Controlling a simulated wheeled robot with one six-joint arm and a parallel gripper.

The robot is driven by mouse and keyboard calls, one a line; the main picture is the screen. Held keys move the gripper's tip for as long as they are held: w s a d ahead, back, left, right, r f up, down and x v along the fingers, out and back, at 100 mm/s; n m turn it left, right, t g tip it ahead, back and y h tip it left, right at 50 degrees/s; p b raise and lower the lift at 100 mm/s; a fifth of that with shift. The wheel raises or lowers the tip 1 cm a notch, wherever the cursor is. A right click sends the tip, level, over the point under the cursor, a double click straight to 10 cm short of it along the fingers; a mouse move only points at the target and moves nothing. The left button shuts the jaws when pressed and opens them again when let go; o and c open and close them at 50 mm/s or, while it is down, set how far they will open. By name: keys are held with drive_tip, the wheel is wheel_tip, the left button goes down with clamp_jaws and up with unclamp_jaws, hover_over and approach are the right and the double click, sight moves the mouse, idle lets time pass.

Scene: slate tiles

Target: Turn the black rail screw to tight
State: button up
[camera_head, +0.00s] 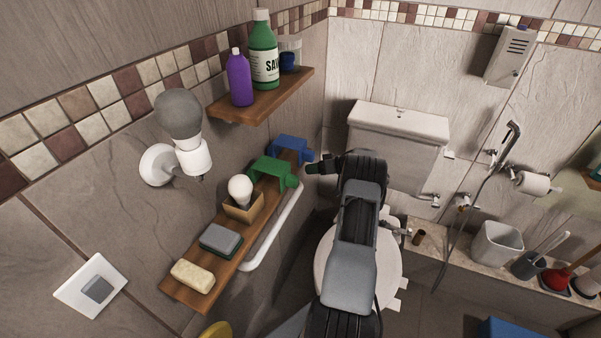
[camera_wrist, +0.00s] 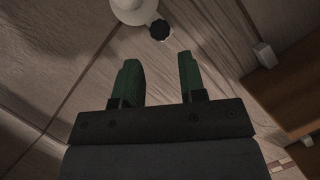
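A black screw (camera_wrist: 160,29) with a lobed, knob-like head shows at the top of the wrist view, beside a round white fitting (camera_wrist: 133,8). The white rail (camera_head: 272,234) runs below the wooden wall shelf in the head view. I cannot make out the screw there. My gripper (camera_wrist: 158,75) has two green-faced fingers, spread apart with nothing between them. The screw is beyond the fingertips, roughly in line with the gap, and not touched. In the head view my gripper (camera_head: 313,168) is near the far end of the shelf, partly hidden by my arm.
The lower shelf (camera_head: 187,292) holds a sponge, a grey-green block, a bulb in a box, and green and blue containers. An upper shelf (camera_head: 258,104) holds bottles. The toilet (camera_head: 333,265) is below my arm. A bin (camera_head: 497,245) stands on the right ledge.

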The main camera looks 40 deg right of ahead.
drive_tip(key=v, duration=0.7)
drive_tip(key=shift+b, duration=0.3)
drive_tip(key=shift+w+a, duration=0.1)
drive_tip(key=shift+a, duration=0.05)
